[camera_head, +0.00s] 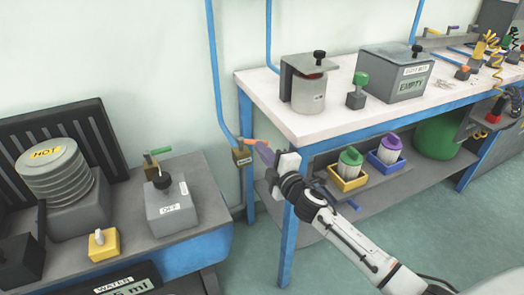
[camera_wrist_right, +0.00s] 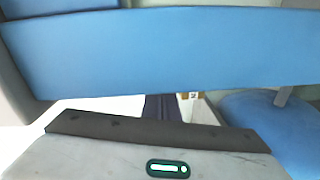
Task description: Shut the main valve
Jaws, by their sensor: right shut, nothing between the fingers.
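A brass valve body (camera_head: 242,156) with a label sits at the lower end of the blue wall pipe (camera_head: 216,75), left of the workbench leg. An orange handle (camera_head: 248,141) sticks out to the right from its top. My right gripper (camera_head: 265,153) is shut and empty, with its tip close to the right end of that handle. I cannot tell whether they touch. In the right wrist view, a small brass-coloured patch (camera_wrist_right: 185,96) shows beyond the fingers, and the rest of the valve is hidden. My left gripper is not in view.
The blue-framed workbench (camera_head: 330,122) stands close beside my right gripper; a blue surface (camera_wrist_right: 160,50) fills much of the wrist view.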

